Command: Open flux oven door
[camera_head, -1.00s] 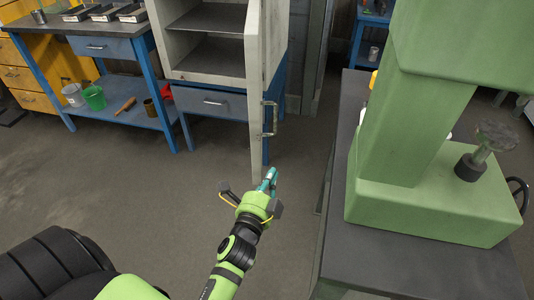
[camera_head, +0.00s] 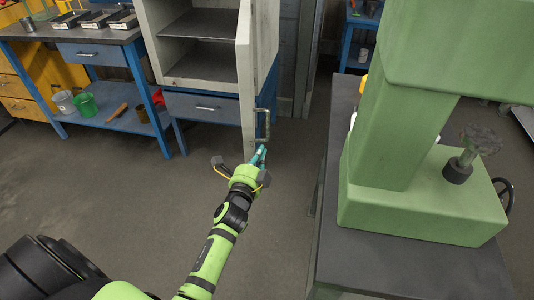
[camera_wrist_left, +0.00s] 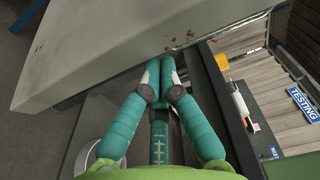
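The flux oven (camera_head: 205,83) is a pale grey cabinet with its interior and a shelf showing in the head view. Its door (camera_head: 246,75) stands swung open, seen nearly edge-on, with a metal bar handle (camera_head: 263,124) on its right side. My left gripper (camera_head: 260,153) is just below the handle, by the door's lower edge. In the left wrist view its teal fingers (camera_wrist_left: 160,68) have their tips together, with nothing visible between them. A large grey panel (camera_wrist_left: 130,40), apparently the door, lies right ahead of the tips; contact is unclear. My right gripper is out of view.
A green machine (camera_head: 420,205) stands on a dark-topped table (camera_head: 335,255) at the right, close to my left arm. A blue workbench (camera_head: 100,38) with trays and cups is at the left. The floor (camera_head: 130,200) between is clear.

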